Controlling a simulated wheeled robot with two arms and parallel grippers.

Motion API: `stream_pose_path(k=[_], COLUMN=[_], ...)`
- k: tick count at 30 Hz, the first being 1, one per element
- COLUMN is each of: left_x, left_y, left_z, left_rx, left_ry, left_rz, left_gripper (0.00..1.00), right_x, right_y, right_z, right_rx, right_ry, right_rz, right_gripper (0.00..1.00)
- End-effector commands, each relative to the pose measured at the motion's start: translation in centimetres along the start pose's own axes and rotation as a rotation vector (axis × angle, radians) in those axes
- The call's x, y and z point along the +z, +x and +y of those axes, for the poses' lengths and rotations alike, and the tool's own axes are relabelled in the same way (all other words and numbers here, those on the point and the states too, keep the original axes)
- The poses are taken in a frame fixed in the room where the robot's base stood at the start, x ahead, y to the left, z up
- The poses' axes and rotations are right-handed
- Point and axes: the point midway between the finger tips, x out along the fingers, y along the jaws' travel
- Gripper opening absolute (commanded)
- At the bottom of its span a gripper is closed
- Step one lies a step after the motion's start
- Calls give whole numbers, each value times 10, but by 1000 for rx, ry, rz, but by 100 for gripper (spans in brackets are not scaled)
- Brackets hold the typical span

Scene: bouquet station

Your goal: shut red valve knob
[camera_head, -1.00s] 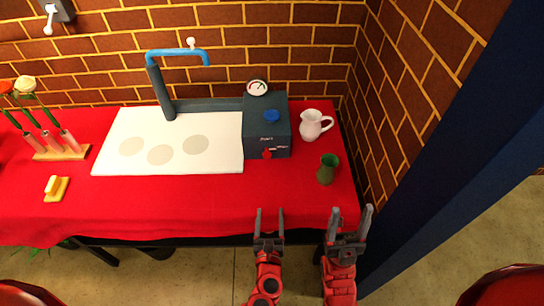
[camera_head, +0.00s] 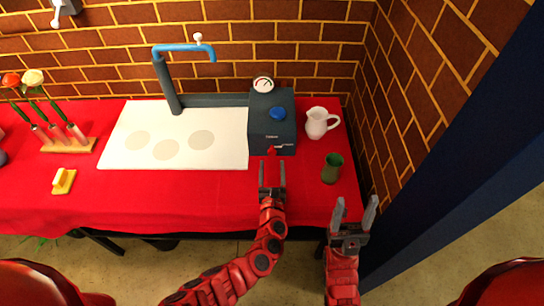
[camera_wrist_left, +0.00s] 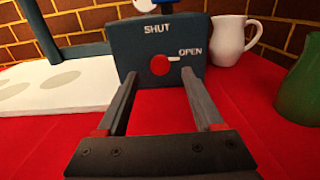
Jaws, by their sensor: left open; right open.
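The red valve knob (camera_head: 272,150) is on the front face of the dark box (camera_head: 262,130), which has a blue button on top. In the left wrist view the round red knob (camera_wrist_left: 160,65) has a pointer toward the word OPEN at its right; SHUT is printed above it. My left gripper (camera_head: 272,164) is open in front of the knob, its fingers pointing at the box and apart from the knob. My right gripper (camera_head: 354,208) is open and empty at the table's front right edge.
A white jug (camera_head: 320,122) and a green cup (camera_head: 332,168) stand right of the box. A white mat (camera_head: 120,152) with round marks lies left, under a blue-topped tap (camera_head: 184,48). A flower rack (camera_head: 68,146) and a yellow block (camera_head: 63,181) are further left.

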Motion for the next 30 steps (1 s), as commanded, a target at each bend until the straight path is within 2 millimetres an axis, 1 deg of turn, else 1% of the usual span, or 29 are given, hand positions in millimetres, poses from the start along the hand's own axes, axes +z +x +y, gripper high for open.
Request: stream_pose_path(k=[1,3,9,14,21,26,30], left_x=[0,-1,-1,0,0,0,0], left_y=[9,19,39,44,44,44,44], left_z=[0,0,1,-1,0,0,0], left_rx=[3,4,2,-1,-1,-1,-1], left_ry=[0,-2,0,-3,-2,-2,-2], left_rz=[-2,3,0,1,2,2,2], left_gripper=[69,69,69,69,69,40,15], right_x=[0,0,1,1,1,1,1], right_y=[-2,-3,-8,-8,-8,-8,-8], right_z=[0,0,0,0,0,0,0], right_rx=[0,0,0,0,0,0,0], right_ry=[0,0,0,0,0,0,0], right_rz=[0,0,0,0,0,0,0], right_gripper=[62,62,62,62,62,62,62])
